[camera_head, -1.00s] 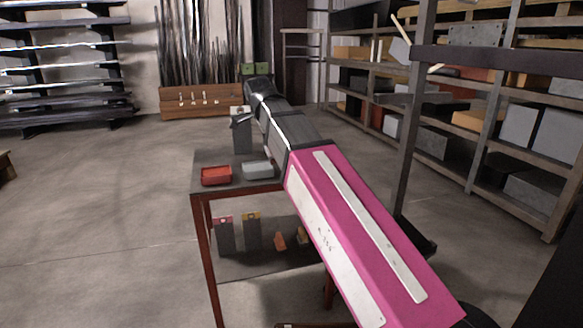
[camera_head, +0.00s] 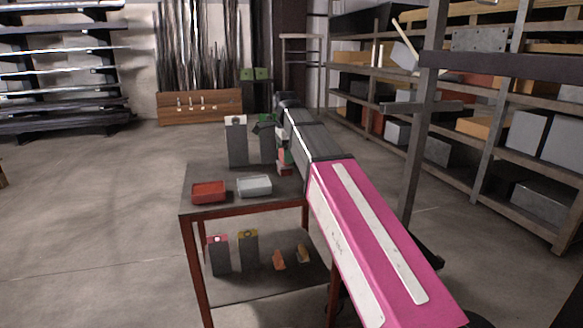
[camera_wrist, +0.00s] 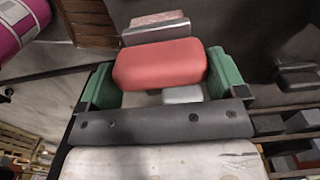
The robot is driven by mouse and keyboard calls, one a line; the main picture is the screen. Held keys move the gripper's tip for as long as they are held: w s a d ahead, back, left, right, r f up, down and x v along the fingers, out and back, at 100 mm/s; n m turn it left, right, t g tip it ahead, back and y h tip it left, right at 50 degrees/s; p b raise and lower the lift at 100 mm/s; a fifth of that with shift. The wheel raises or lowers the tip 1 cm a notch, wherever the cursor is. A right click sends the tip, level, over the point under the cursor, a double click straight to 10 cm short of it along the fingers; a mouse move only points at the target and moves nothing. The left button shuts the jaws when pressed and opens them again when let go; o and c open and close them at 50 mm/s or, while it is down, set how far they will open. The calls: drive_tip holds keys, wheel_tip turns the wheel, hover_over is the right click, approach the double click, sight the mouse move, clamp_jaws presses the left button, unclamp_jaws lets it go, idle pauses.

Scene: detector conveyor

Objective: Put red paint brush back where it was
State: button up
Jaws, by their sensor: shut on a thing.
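My gripper (camera_wrist: 160,78) has green fingers, shut on the red paint brush (camera_wrist: 160,62). In the wrist view the brush's red body fills the gap between the fingers, and a silver and pale band lies beyond it. In the head view my gripper (camera_head: 274,130) is above the back right of the table, partly hidden by my arm. A small red part of the brush (camera_head: 286,158) shows under it, near the tabletop. I cannot tell whether it touches the table.
The dark table (camera_head: 200,172) holds a red tray (camera_head: 209,192), a grey tray (camera_head: 254,187) and a tall grey holder with a white top (camera_head: 236,142). Another grey holder (camera_head: 267,150) stands beside my gripper. Several small items are on the lower shelf (camera_head: 255,284). Shelving (camera_head: 480,150) stands right.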

drive_tip(key=shift+w+d+f, duration=0.35)
drive_tip(key=shift+w+f, duration=0.1)
drive_tip(key=shift+f, duration=0.55)
drive_tip(key=shift+w+d+f, duration=0.35)
drive_tip(key=shift+w+f, duration=0.05)
drive_tip(key=shift+f, duration=0.6)
drive_tip(key=shift+w+d+f, duration=0.35)
drive_tip(key=shift+w+f, duration=0.1)
drive_tip(key=shift+f, duration=0.55)
drive_tip(key=o, duration=0.5)
drive_tip(key=shift+o, duration=0.2)
wheel_tip(320, 180, up, 12)
